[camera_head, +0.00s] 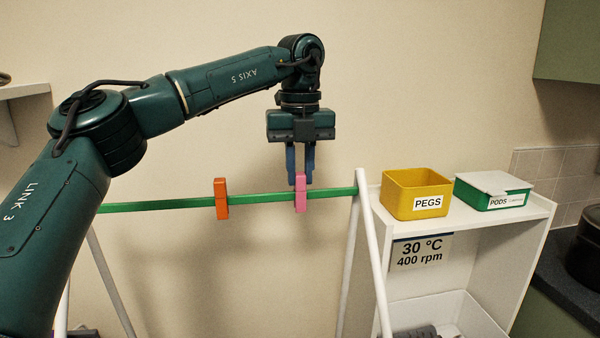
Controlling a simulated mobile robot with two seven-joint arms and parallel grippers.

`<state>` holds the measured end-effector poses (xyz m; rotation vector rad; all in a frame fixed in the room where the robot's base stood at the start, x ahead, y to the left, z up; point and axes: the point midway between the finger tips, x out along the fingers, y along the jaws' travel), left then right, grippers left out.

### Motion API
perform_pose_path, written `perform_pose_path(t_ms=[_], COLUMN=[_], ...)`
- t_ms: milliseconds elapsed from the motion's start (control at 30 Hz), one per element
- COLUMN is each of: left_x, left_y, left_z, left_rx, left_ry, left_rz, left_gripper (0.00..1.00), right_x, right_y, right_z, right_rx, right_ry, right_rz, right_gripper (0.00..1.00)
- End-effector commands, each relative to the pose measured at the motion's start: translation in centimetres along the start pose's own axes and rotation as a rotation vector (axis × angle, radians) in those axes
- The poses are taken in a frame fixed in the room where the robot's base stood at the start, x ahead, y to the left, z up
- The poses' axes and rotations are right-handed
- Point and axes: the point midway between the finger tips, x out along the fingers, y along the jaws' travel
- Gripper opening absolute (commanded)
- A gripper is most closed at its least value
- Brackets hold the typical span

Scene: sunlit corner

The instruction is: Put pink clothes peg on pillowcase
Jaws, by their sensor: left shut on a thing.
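My left gripper (300,178) points straight down from the green arm, with its blue fingers shut on the upper part of a pink clothes peg (300,196). The peg is upright and overlaps the green rail (265,196) near its right end; I cannot tell whether it is clipped on the rail or just in front of it. I cannot make out a pillowcase in this view. My right gripper is not in view.
An orange peg (221,199) sits on the rail to the left. A white post (372,250) stands at the rail's right end. Right of it, a white shelf (480,232) holds a yellow PEGS box (402,199) and a green-and-white PODS box (492,191).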

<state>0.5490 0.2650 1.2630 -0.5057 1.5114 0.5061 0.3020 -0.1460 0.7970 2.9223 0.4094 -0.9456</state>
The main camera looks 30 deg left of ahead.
Motion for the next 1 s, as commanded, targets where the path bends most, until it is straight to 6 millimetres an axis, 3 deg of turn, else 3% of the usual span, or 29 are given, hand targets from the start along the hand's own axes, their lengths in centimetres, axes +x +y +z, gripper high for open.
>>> perform_pose_path(t_ms=[267, 400, 1000], left_x=[-5.4, -6.6, -6.8], left_y=[-0.1, -0.1, 0.0], left_z=[0.0, 0.0, 0.0], left_rx=[0.0, -0.001, 0.0], left_ry=[0.0, -0.001, 0.0], left_rz=[-0.002, -0.002, 0.0], left_gripper=[0.06, 0.06, 0.06], right_x=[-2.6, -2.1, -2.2], right_y=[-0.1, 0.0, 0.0], right_z=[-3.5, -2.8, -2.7], right_rx=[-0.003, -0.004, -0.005], right_ry=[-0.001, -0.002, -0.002], right_rz=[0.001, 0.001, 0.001], right_gripper=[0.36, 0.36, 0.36])
